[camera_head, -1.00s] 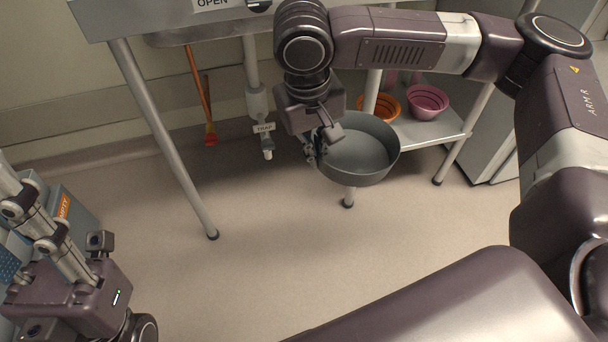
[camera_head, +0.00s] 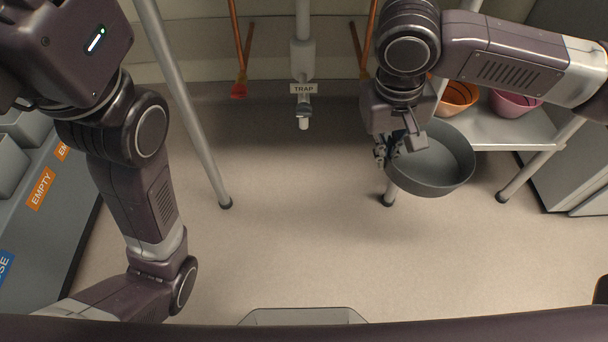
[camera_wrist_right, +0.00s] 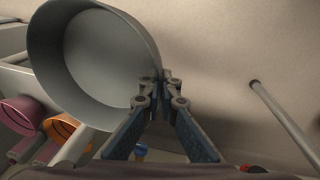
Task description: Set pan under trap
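A round grey pan (camera_head: 447,165) hangs above the floor, right of the trap in the head view. My right gripper (camera_head: 393,150) is shut on the pan's near-left rim. In the right wrist view its fingers (camera_wrist_right: 162,86) meet at the wall of the pan (camera_wrist_right: 95,65), which looks empty. The trap (camera_head: 303,112), a pale vertical drain pipe with a "TRAP" label, ends above bare floor. The pan is beside it, not beneath it. My left gripper's body (camera_head: 75,45) is at the upper left; its fingertips are out of view.
Table legs (camera_head: 190,115) stand either side of the trap. A low shelf (camera_head: 500,130) at right holds an orange bowl (camera_head: 457,96) and a pink bowl (camera_head: 515,103). A grey unit with "EMPTY" labels (camera_head: 41,188) is at left. The middle floor is clear.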

